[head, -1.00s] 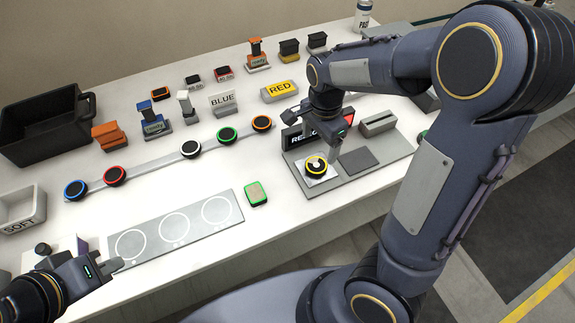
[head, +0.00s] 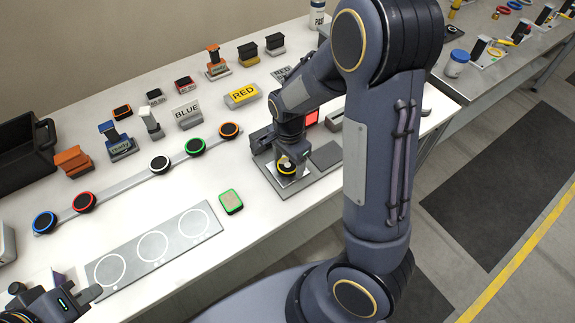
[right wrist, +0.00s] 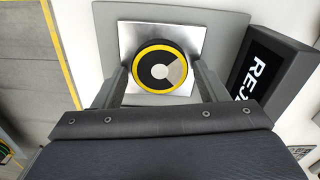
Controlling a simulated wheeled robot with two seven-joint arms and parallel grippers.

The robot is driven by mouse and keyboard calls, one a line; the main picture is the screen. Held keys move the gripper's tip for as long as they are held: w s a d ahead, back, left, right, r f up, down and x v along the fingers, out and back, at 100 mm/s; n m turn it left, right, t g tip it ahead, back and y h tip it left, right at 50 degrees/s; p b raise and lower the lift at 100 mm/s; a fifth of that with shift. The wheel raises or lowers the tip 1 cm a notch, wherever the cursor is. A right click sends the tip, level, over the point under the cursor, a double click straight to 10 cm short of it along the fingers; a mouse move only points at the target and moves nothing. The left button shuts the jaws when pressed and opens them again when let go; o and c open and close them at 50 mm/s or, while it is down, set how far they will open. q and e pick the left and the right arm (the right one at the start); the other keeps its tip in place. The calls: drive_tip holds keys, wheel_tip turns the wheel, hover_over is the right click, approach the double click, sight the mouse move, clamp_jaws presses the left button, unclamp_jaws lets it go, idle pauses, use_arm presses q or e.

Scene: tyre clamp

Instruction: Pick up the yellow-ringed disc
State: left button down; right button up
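The yellow-ringed disc (right wrist: 159,65) has a black band and a grey and black centre. It lies on a square metal plate (right wrist: 130,38) on a grey base; its yellow edge shows below my right gripper in the head view (head: 286,172). My right gripper (right wrist: 164,84) is open, pointing down, with one finger on each side of the disc. I cannot tell whether the fingers touch it. My left gripper (head: 88,292) is at the lower left, far from the disc; its opening is unclear.
A dark REJECT sign block (right wrist: 268,72) stands close beside the plate. A green-rimmed tile (head: 231,202) and a grey panel with three circles (head: 153,247) lie to the left. A strip behind holds several ringed discs.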

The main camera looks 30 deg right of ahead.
sight(289, 165)
drive_tip(key=c, duration=0.7)
drive_tip(key=shift+r, duration=0.5)
wheel_tip(289, 165, up, 3)
drive_tip(key=shift+s+f, duration=0.1)
drive_tip(key=shift+f, duration=0.05)
drive_tip(key=s+d+r, duration=0.1)
drive_tip(key=s+r, duration=0.2)
drive_tip(key=s, duration=0.1)
drive_tip(key=s+d+r, duration=0.2)
drive_tip(key=s+r, duration=0.1)
drive_tip(key=s, duration=0.1)
drive_tip(key=s+d+r, duration=0.1)
drive_tip(key=s+r, duration=0.2)
drive_tip(key=s, duration=0.2)
drive_tip(key=shift+s+d+r, duration=0.1)
drive_tip(key=shift+d+r, duration=0.05)
drive_tip(key=shift+d, duration=0.05)
